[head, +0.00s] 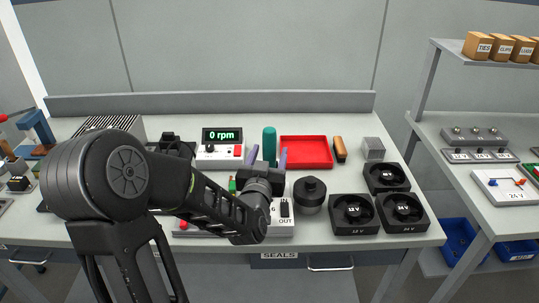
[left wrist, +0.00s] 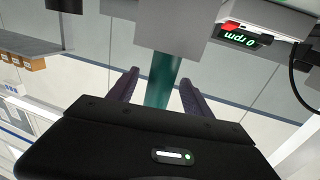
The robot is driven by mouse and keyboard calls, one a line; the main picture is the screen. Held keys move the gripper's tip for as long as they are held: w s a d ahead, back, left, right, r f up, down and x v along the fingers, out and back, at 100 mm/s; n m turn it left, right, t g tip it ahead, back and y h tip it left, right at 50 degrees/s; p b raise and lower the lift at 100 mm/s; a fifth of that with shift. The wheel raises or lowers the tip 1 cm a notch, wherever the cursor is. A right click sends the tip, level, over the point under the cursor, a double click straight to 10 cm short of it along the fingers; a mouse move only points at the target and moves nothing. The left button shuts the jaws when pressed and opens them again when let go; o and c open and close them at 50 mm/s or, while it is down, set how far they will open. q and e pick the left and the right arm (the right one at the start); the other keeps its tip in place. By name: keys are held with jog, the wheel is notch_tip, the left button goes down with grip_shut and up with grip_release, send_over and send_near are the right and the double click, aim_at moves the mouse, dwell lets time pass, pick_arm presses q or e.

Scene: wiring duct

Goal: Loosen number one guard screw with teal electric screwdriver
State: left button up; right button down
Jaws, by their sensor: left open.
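The teal electric screwdriver (head: 269,142) stands upright near the back middle of the bench. My left gripper (head: 269,157) is open, with one finger on each side of the teal body as seen in the head view. In the left wrist view the teal body (left wrist: 163,78) shows between the two spread fingers (left wrist: 160,85), with visible gaps on both sides. A grey block (left wrist: 173,28) covers its far end there. I cannot make out the number one guard screw or its label; my left arm hides part of the bench. My right gripper is not in view.
A red tray (head: 306,152) lies right of the screwdriver, and a "0 rpm" display (head: 222,135) stands left. Several black fans (head: 354,214) and a dark round part (head: 310,193) sit at front right. A brown-orange tool (head: 339,149) lies beside the tray.

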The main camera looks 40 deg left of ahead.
pick_arm(q)
jog(key=p+x, duration=0.1)
jog(key=x, duration=0.3)
jog(key=shift+a, duration=0.15)
dwell(0.4)
grip_shut()
dwell(0.4)
